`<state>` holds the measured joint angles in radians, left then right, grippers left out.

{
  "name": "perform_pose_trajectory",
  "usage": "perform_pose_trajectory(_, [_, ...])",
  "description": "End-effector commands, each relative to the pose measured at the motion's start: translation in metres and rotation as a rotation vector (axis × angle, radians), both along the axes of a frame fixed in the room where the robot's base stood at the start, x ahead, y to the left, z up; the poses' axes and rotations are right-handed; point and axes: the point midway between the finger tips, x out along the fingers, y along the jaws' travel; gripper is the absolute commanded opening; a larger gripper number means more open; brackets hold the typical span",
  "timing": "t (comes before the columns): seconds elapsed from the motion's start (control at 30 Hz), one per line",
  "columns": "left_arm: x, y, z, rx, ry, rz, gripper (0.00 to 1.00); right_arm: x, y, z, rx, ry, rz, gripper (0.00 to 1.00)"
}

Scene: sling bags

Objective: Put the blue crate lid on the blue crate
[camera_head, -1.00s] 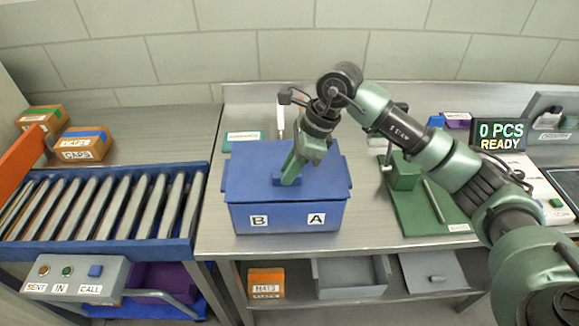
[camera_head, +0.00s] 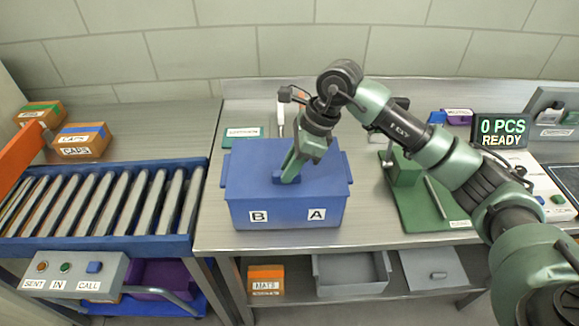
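The blue crate (camera_head: 285,216), marked B and A on its front, stands upright on the metal bench. The flat blue crate lid (camera_head: 250,181) lies over its top, roughly level and lined up with the rim. No clear gap shows between the lid and the front wall. My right gripper (camera_head: 290,176) points down at the middle of the lid, with its fingers at the small blue handle, and looks shut on it. The fingers partly hide the handle, and the right rear of the lid is partly covered by the gripper. My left gripper is not in view.
A roller conveyor (camera_head: 100,205) stands left of the bench. A green board with a fixture (camera_head: 404,172) is to the right of the crate, below my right arm. A display (camera_head: 500,132) reads 0 PCS READY.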

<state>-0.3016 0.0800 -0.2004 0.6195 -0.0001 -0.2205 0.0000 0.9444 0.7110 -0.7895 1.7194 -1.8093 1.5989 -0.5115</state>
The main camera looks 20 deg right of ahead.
Motion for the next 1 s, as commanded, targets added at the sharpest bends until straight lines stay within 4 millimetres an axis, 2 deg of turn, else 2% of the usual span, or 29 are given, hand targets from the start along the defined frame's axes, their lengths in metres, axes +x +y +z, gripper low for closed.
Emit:
perform_pose_trajectory(0.03, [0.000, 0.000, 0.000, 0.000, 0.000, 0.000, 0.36, 0.000, 0.000, 0.001, 0.001, -0.001, 0.000, 0.32])
perform_pose_trajectory(0.07, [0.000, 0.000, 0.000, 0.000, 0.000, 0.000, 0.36, 0.000, 0.000, 0.001, 0.000, -0.001, 0.000, 0.40])
perform_pose_trajectory(0.1, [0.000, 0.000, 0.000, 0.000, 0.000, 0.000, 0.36, 0.000, 0.000, 0.001, 0.000, -0.001, 0.000, 0.43])
perform_pose_trajectory(0.47, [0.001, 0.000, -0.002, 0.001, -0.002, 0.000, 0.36, 0.000, -0.002, 0.003, -0.001, -0.001, 0.000, 0.43])
perform_pose_trajectory(0.57, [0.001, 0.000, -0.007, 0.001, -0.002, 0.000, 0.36, -0.001, -0.007, 0.014, -0.001, -0.003, -0.002, 0.43])
perform_pose_trajectory(0.83, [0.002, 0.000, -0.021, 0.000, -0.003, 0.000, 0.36, -0.006, -0.023, 0.056, 0.000, -0.004, -0.002, 0.43])
perform_pose_trajectory(1.0, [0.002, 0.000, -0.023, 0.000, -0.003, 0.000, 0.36, -0.008, -0.028, 0.070, 0.001, -0.001, 0.000, 0.43])
